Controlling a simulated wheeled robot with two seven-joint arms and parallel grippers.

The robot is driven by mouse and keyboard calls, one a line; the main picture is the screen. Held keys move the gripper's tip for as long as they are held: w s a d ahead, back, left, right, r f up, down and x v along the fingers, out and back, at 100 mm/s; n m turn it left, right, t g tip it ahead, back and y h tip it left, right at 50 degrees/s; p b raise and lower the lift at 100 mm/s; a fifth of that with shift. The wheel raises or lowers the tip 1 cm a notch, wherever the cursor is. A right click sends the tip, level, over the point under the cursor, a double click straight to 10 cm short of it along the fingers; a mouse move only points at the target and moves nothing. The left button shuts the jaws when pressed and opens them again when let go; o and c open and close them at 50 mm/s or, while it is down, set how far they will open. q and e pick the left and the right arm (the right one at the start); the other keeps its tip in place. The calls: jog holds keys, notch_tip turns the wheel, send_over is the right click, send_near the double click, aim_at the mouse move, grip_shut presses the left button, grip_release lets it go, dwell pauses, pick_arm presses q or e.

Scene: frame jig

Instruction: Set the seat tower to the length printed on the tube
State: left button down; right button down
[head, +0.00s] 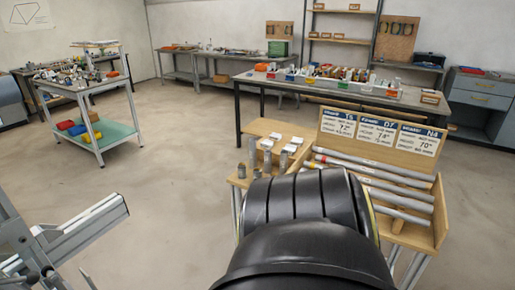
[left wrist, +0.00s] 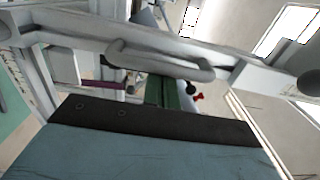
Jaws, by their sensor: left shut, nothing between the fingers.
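Several tubes (head: 385,186) lie side by side in an open wooden rack at the right of the head view. Three printed cards (head: 378,132) stand behind them; their large figures look like 72, 74 and 70 degrees, and the small print is unreadable. Part of a grey metal frame (head: 85,228), apparently the jig, shows at the lower left. In the left wrist view a grey metal bar (left wrist: 255,75) with a rounded handle (left wrist: 160,62) crosses close up. I cannot pick out the seat tower or its scale. Neither gripper's fingers can be made out in either view.
My black arm link hides the lower middle of the head view. Short upright metal pieces (head: 267,160) stand on a wooden stand left of the rack. A long bench (head: 345,92) stands behind, and a tool trolley (head: 110,134) at left. Floor between them is clear.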

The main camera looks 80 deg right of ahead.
dwell(0.3)
pick_arm(q)
jog(key=shift+s+d+p, duration=0.3)
jog(key=shift+s+d, duration=0.05)
jog(key=shift+d, duration=0.55)
